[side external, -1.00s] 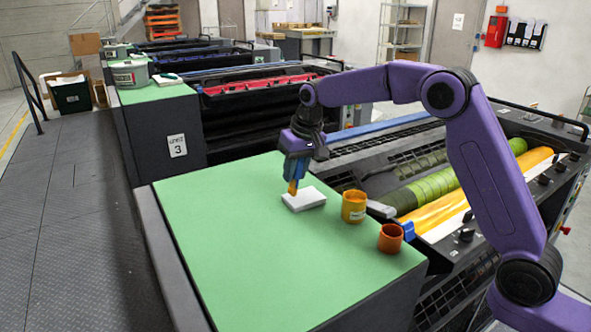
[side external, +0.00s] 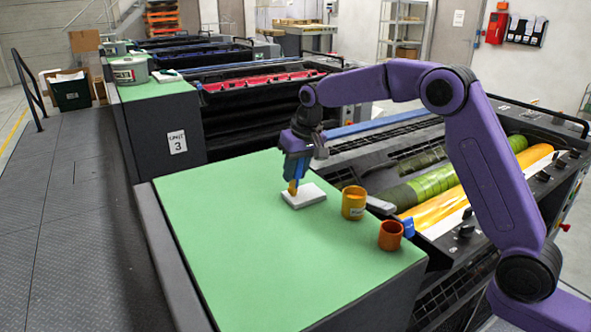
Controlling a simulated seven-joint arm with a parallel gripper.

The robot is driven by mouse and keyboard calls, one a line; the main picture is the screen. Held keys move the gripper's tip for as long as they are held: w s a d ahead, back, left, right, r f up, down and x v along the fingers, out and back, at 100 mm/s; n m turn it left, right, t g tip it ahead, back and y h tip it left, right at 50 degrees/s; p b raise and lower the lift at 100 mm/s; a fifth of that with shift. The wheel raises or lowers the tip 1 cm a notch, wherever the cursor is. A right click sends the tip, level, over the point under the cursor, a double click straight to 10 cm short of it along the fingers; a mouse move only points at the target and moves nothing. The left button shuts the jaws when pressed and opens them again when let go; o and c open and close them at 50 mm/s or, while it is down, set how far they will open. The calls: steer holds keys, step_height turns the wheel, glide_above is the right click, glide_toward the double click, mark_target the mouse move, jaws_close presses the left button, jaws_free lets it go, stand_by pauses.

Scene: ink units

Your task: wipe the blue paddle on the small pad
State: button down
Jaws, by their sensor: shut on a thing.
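My gripper (side external: 297,166) is shut on the blue paddle (side external: 293,187) and points down over the green top. The paddle's lower end is covered in yellow-orange. Its upper part is hard to tell apart from the fingers. The small pad (side external: 305,197) is a white block lying flat on the green top. The paddle's tip is at the pad's back left edge; I cannot tell whether it touches.
A yellow pot (side external: 354,204) stands right of the pad, with an orange pot (side external: 391,236) nearer the front. A small blue item (side external: 408,227) is beside the orange pot. The green top (side external: 230,240) is clear to the left and front. Press rollers (side external: 438,187) lie to the right.

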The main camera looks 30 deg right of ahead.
steer(key=shift+d+f, duration=0.1)
steer(key=shift+s+d, duration=0.15)
steer(key=shift+d, duration=2.95)
steer(key=shift+a, duration=3.2)
steer(key=shift+d, duration=3.25)
step_height(320, 180, up, 6)
